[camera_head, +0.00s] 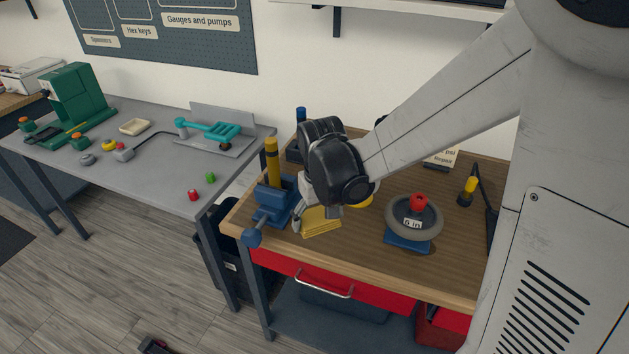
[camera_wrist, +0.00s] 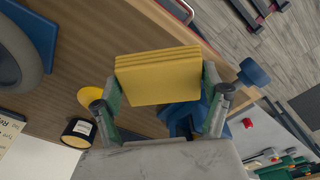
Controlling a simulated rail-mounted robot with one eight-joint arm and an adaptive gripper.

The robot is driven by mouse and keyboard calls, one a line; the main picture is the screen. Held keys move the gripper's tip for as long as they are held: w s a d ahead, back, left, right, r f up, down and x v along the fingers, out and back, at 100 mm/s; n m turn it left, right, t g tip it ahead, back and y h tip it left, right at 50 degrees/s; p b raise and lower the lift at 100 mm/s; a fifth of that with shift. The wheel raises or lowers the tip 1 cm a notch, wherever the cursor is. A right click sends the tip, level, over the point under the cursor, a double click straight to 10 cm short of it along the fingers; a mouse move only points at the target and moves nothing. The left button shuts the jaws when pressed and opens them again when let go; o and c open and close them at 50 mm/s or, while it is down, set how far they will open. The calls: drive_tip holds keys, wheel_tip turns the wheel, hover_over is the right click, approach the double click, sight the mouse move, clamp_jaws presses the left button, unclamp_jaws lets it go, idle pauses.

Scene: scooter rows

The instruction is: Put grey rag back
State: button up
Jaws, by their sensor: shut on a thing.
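A yellow folded cloth (camera_wrist: 158,78) shows in the wrist view as a layered block between the two fingers. My gripper (camera_wrist: 161,92) is shut on it, one finger at each side. In the head view the yellow cloth (camera_head: 319,222) shows at the front left of the wooden bench, beside the blue vise. My gripper (camera_head: 317,210) is mostly hidden there by my black wrist. I cannot tell if the cloth touches the bench top. I see no grey rag in either view.
The blue vise (camera_head: 276,203) stands close left of the cloth. A grey wheel (camera_head: 413,218) sits to the right on the wooden bench (camera_head: 368,246). A small tin (camera_wrist: 79,132) is near one finger. A grey table (camera_head: 153,165) stands further left, across a gap.

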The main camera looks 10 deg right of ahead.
hover_over(333, 231)
wheel_tip(333, 231, down, 3)
drive_tip(key=shift+s+f, duration=0.1)
drive_tip(key=shift+f, duration=2.15)
drive_tip(key=shift+f, duration=0.15)
drive_tip(key=o, duration=1.1)
